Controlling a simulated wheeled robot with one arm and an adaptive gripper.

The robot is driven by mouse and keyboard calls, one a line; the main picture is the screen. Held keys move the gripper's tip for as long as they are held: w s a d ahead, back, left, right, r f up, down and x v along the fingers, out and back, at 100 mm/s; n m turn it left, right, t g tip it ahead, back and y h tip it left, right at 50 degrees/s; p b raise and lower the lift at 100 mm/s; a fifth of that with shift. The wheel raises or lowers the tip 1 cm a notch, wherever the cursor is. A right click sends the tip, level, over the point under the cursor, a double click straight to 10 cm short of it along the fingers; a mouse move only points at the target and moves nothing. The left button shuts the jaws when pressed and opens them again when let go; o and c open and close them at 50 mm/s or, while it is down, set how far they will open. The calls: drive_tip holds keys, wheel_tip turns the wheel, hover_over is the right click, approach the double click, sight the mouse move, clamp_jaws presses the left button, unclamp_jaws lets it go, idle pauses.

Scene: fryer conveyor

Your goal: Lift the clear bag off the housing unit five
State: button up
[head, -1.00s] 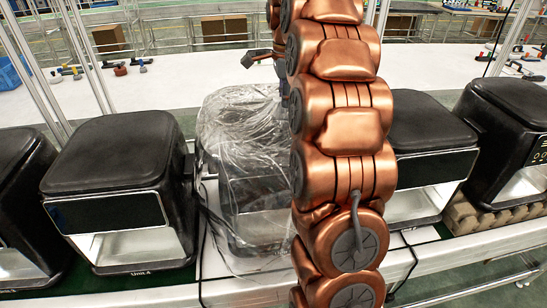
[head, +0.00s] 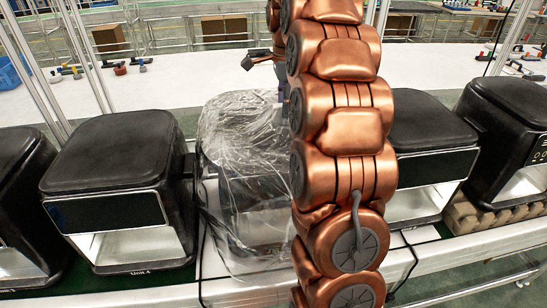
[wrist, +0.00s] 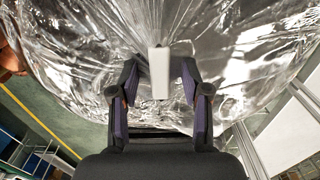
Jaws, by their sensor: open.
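The clear bag (head: 225,125) is a wrinkled transparent film draped over a dark housing unit between the unit labelled Unit 4 and my copper arm. The bag's folds gather toward its top, and its right side is hidden behind my arm. In the wrist view the crinkled bag (wrist: 80,65) fills the upper part. My gripper (wrist: 160,68) is open above the bag, with a white upright tab (wrist: 160,80) between its two fingers. The fingers look apart from the tab. In the head view the gripper is mostly hidden by my arm.
Unit 4 (head: 112,160) stands close on the left, another dark unit (head: 430,150) on the right. More units stand at both ends of the conveyor. A white table (head: 130,92) with small tools lies behind. Thin upright posts stand near the left units.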

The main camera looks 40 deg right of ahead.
drive_tip(key=shift+f, duration=0.65)
wheel_tip(320, 180, up, 8)
drive_tip(key=p, duration=0.3)
drive_tip(key=s+a+f+n, duration=0.1)
drive_tip(key=s+a+n, duration=0.2)
drive_tip(key=a, duration=0.1)
drive_tip(key=s+a+f+n+b, duration=0.1)
drive_tip(key=s+a+f+n, duration=0.1)
drive_tip(key=a, duration=0.3)
drive_tip(key=s+a+f+n, duration=0.2)
drive_tip(key=s+a+n, duration=0.1)
drive_tip(key=a+n, duration=0.1)
drive_tip(key=shift+s+a+f+n+g+b, duration=0.15)
drive_tip(key=shift+s+a+n+g+b, duration=0.15)
drive_tip(key=shift+s+a+n+g, duration=0.1)
drive_tip(key=s+a+f+n+b, duration=0.3)
drive_tip(key=s+a+f+n, duration=0.4)
drive_tip(key=s, duration=0.5)
drive_tip(key=shift+a+f+n+g, duration=0.3)
drive_tip(key=shift+a+f+n, duration=0.1)
drive_tip(key=shift+f, duration=0.8)
drive_tip(key=s+a+f+n, duration=0.2)
drive_tip(key=s+f+n, duration=0.3)
drive_tip(key=s, duration=0.5)
drive_tip(key=shift+s+a+f+n, duration=0.3)
drive_tip(key=shift+a+f, duration=0.05)
drive_tip(key=shift+f, duration=0.4)
